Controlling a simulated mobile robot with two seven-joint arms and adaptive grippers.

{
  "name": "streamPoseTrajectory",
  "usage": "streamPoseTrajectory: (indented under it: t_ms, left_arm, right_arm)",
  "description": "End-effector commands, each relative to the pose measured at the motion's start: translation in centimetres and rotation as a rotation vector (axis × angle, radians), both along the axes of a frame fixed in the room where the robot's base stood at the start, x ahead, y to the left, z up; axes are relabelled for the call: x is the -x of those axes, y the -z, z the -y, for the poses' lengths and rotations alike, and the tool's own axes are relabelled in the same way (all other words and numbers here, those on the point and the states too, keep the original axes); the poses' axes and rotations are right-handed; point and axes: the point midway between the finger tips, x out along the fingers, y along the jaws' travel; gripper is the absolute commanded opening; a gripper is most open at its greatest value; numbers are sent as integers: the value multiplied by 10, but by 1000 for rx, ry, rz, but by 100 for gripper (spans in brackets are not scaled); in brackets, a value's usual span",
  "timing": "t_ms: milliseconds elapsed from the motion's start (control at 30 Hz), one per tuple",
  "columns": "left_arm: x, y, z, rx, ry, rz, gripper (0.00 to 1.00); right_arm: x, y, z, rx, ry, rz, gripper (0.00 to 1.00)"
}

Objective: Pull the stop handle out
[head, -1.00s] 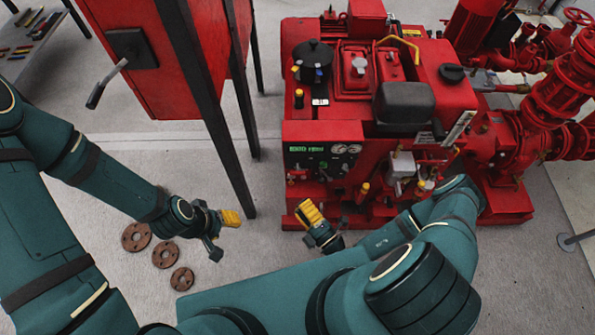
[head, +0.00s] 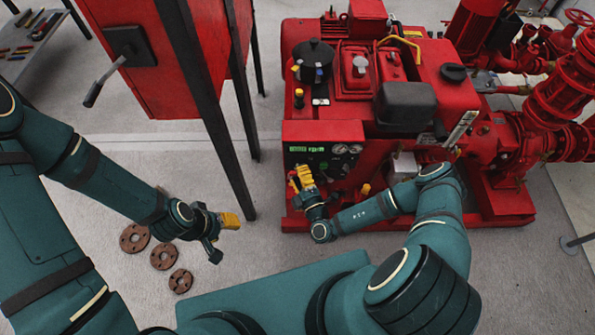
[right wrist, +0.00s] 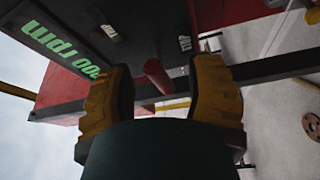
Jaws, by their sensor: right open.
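The stop handle is most likely the red cylindrical grip (right wrist: 155,76) on the dark control panel (right wrist: 95,45). In the right wrist view it stands between the two yellow fingers of my right gripper, with gaps visible at both sides. In the head view my right gripper (head: 304,177) is open at the lower left of the panel (head: 322,160), and a small red part (head: 293,175) shows just beside it. Its fingers hide part of the panel there. My left gripper (head: 229,220) hangs over the floor to the left; whether its yellow fingers are apart is unclear.
The red pumpset (head: 400,140) fills the centre right. A red cabinet (head: 130,60) on black legs stands at the left, with a black lever (head: 103,82). Three rusty flanges (head: 164,256) lie on the floor. Bare floor lies between the cabinet legs and the pumpset.

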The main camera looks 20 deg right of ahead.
Motion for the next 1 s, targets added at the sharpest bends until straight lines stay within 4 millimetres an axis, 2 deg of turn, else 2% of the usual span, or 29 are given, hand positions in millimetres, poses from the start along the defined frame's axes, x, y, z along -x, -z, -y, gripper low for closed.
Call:
streamPoseTrajectory:
  t_ms: [200, 500, 633, 667, 1000]
  left_arm:
    - [0, 2, 0, 0, 0, 1, 47]
    - [0, 2, 0, 0, 0, 1, 47]
    - [0, 2, 0, 0, 0, 1, 47]
    - [0, 2, 0, 0, 0, 1, 47]
    - [0, 2, 0, 0, 0, 1, 47]
  right_arm:
    - [-14, -1, -2, 0, 0, 1, 53]
    - [-15, -1, -2, 0, 0, 0, 52]
    - [-15, -1, -2, 0, 0, 0, 6]
    - [-15, -1, -2, 0, 0, 0, 0]
    - [-15, -2, -2, -2, -1, 3, 0]
